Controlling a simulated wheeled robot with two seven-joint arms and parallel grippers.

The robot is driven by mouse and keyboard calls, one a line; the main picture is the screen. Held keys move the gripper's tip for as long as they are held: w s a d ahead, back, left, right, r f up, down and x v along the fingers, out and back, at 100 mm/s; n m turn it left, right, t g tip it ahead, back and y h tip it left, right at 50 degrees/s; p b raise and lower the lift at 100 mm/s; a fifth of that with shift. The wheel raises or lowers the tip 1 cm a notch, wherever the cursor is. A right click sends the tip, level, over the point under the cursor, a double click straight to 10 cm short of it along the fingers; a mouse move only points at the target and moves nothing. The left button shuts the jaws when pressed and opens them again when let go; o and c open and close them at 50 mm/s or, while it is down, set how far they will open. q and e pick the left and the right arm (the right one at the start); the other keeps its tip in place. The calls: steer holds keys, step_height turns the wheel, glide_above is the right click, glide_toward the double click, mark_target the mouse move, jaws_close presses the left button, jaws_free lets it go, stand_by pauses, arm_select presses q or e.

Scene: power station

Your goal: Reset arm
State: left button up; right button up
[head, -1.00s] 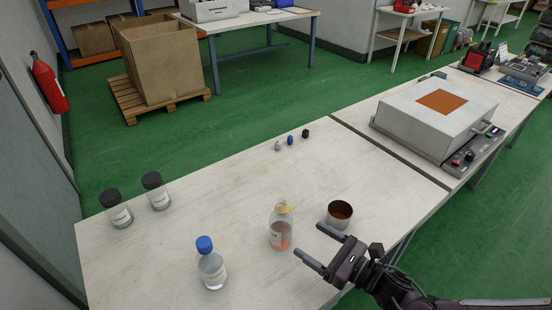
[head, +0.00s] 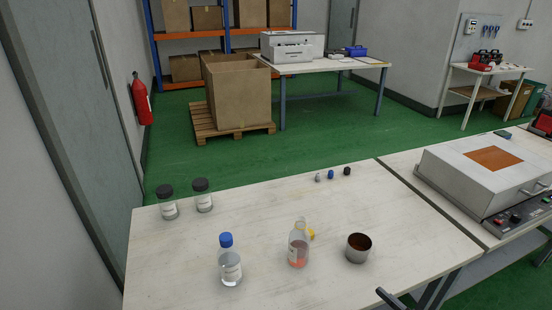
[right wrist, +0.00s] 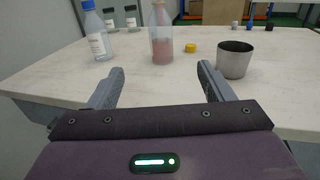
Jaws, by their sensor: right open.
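My right gripper (right wrist: 156,84) is open and empty, its two fingers apart in the right wrist view. It is at the table's near edge, and the bottle and metal cup are beyond it. In the head view only a dark part of my right gripper (head: 390,298) shows at the bottom edge. The open bottle with pink contents (head: 298,246) stands upright, with a yellow cap (head: 311,234) on the table beside it. The metal cup (head: 358,249) stands to its right, brown inside. My left gripper is not in view.
A blue-capped bottle (head: 229,262) and two black-capped jars (head: 168,204) stand on the white table (head: 400,240). Several small items (head: 331,174) lie near its far edge. A grey box device (head: 480,168) is on the right-hand table.

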steer(key=w+a+m+g+h, duration=0.15)
steer(key=a+m+h, duration=0.6)
steer(key=m, duration=1.45)
steer(key=s+d+f+m+g+h, duration=0.1)
steer(key=s+d+m+g, duration=0.2)
steer(key=s+m+g, duration=0.5)
steer(key=s+d+f+m+g+h, duration=0.1)
steer(key=s+d+m+g+h, duration=0.15)
steer(key=s+m, duration=0.6)
step_height(320, 180, down, 31)
steer(key=m, duration=0.2)
steer(key=s+d+f+g, duration=0.1)
steer(key=s+d+f, duration=0.1)
steer(key=s+f, duration=0.6)
steer(key=s+d+f, duration=0.2)
steer(key=s+f, duration=0.6)
steer(key=s, duration=0.2)
steer(key=shift+s+f+g+y, duration=0.25)
steer(key=shift+g+y, duration=0.05)
steer(key=shift+g, duration=0.1)
